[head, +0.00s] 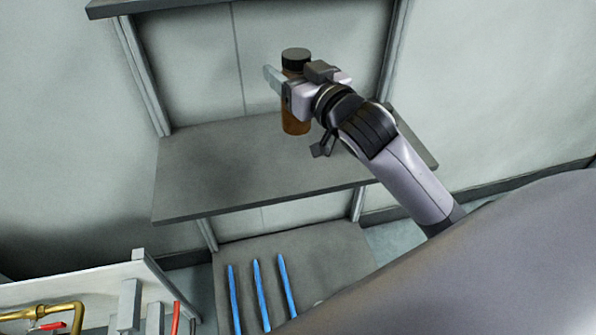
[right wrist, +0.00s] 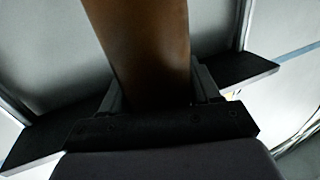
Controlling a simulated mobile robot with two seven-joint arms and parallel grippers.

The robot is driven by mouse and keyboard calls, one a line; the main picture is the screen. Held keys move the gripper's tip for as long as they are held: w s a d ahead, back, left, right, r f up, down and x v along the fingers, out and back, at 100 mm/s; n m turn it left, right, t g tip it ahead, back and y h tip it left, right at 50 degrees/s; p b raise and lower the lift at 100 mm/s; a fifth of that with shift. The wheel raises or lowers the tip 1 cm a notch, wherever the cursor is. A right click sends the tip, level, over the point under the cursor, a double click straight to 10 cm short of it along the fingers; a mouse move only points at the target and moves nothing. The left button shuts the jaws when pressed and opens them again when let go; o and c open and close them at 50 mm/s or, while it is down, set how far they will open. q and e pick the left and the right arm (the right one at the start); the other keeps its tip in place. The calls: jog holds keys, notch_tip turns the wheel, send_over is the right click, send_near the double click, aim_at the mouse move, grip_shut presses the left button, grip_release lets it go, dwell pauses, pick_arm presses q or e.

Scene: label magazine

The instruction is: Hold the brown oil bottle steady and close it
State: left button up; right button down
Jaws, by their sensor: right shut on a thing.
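The brown oil bottle (head: 294,121) with a black cap (head: 296,54) on its top stands upright at the grey shelf in the head view. Whether the cap is tight cannot be told. My right gripper (head: 280,84) is shut on the bottle's body, below the cap, and hides part of it. In the right wrist view the brown bottle (right wrist: 146,45) rises between the two fingers of my right gripper (right wrist: 160,90). Its cap is out of that view. My left gripper is not in view.
The grey shelf board (head: 215,175) is otherwise bare, with metal uprights at both sides. Several blue sticks (head: 260,295) lie on a lower board. A white-walled box (head: 80,283) with brass piping and red handles stands at the lower left.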

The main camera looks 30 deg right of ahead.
aim_at(293, 118)
jog(key=shift+d, duration=0.2)
jog(key=shift+f+b, duration=0.65)
jog(key=shift+f, duration=1.8)
jog(key=shift+f, duration=0.1)
jog(key=shift+f+b, duration=0.75)
jog(key=shift+f, duration=1.65)
